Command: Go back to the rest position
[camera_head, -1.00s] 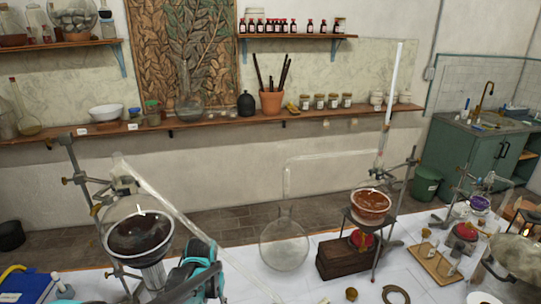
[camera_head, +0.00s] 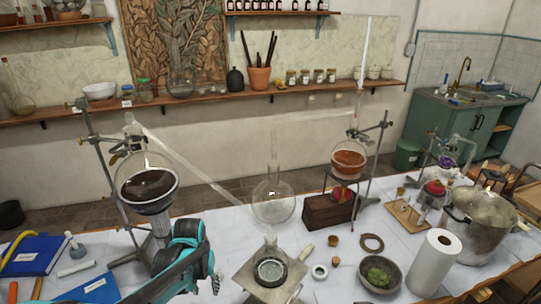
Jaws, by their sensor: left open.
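My left arm, teal and dark, comes in from the bottom left in the head view. Its left gripper (camera_head: 192,240) is open and looks empty, in front of the distilling set-up. A round glass flask with dark liquid (camera_head: 150,188) is held on a metal stand just behind and left of the gripper. I cannot tell whether they touch. The fingertips are small and partly hidden by the gripper's body. My right gripper is not in view.
A clear flask (camera_head: 273,202), a flask of orange-brown liquid (camera_head: 348,162), a glass vessel on a square plate (camera_head: 270,270), a green-filled bowl (camera_head: 380,274), a paper roll (camera_head: 434,263) and a metal pot (camera_head: 482,222) crowd the white table. Blue books (camera_head: 35,254) lie at left.

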